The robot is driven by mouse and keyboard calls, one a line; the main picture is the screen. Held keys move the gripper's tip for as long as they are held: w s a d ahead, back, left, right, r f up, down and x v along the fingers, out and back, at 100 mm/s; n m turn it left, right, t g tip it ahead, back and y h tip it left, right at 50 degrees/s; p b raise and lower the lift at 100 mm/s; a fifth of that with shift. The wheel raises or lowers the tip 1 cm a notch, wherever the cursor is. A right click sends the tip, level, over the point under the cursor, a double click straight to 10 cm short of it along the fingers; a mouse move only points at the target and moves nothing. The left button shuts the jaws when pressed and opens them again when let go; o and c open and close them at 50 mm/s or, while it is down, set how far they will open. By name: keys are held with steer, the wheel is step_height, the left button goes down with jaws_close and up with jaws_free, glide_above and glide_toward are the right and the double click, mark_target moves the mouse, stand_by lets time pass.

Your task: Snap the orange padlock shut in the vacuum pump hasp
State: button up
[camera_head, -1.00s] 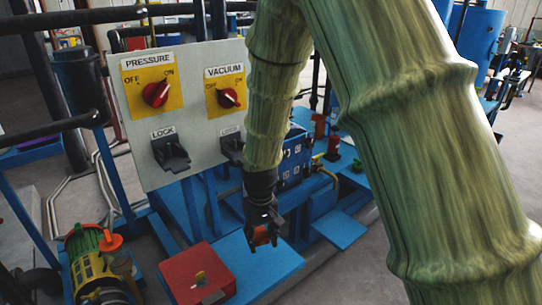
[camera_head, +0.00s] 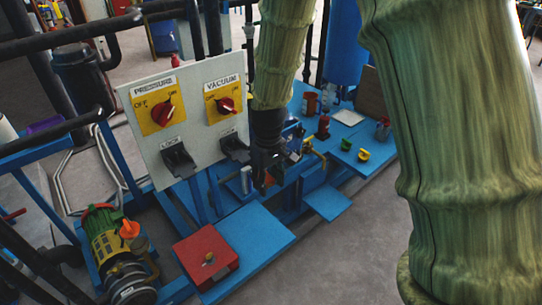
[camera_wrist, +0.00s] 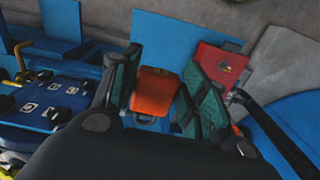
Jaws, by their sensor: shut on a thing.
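The orange padlock (camera_wrist: 156,92) is between the two fingers of my gripper (camera_wrist: 152,98) in the wrist view. My gripper is shut on it. The vacuum hasp (camera_head: 235,147) is a black fitting below that switch, on the grey panel. My gripper is to the right of this hasp and lower, apart from it.
The grey panel (camera_head: 183,90) also carries the pressure switch (camera_head: 162,114) and its black lock hasp (camera_head: 179,160). A red box (camera_head: 206,257) sits on a blue platform (camera_head: 248,250). Blue machinery and small coloured valves stand to the right. Grey floor is open in front.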

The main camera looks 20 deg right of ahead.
steer(key=shift+s+d+r+n+p, duration=0.15)
steer(key=shift+r+p, duration=0.35)
steer(key=shift+r, duration=0.35)
steer(key=shift+d+r+n+p, duration=0.15)
steer(key=shift+r+p, duration=0.35)
steer(key=shift+r, duration=0.35)
steer(key=shift+s+r+p, duration=0.1)
steer(key=shift+r+p, duration=0.05)
steer(key=shift+p, duration=0.35)
steer(key=shift+w+a+p, duration=0.25)
steer(key=shift+w+a, duration=0.1)
steer(key=shift+w, duration=0.6)
steer(key=shift+w+a+p, duration=0.2)
steer(key=shift+w+a, duration=0.1)
steer(key=shift+w, duration=0.6)
steer(key=shift+w+a+p, duration=0.25)
steer(key=shift+w+a, duration=0.1)
steer(key=shift+w, duration=0.6)
steer(key=shift+p, duration=1)
steer(key=shift+w+a+p, duration=0.15)
steer(key=shift+w+a, duration=0.1)
steer(key=shift+w, duration=0.45)
steer(key=shift+w+a+p, duration=0.2)
steer(key=shift+w+a, duration=0.1)
steer(key=shift+w, duration=0.4)
steer(key=shift+w+a+p, duration=0.15)
steer(key=shift+w+a, duration=0.1)
steer(key=shift+w, duration=0.45)
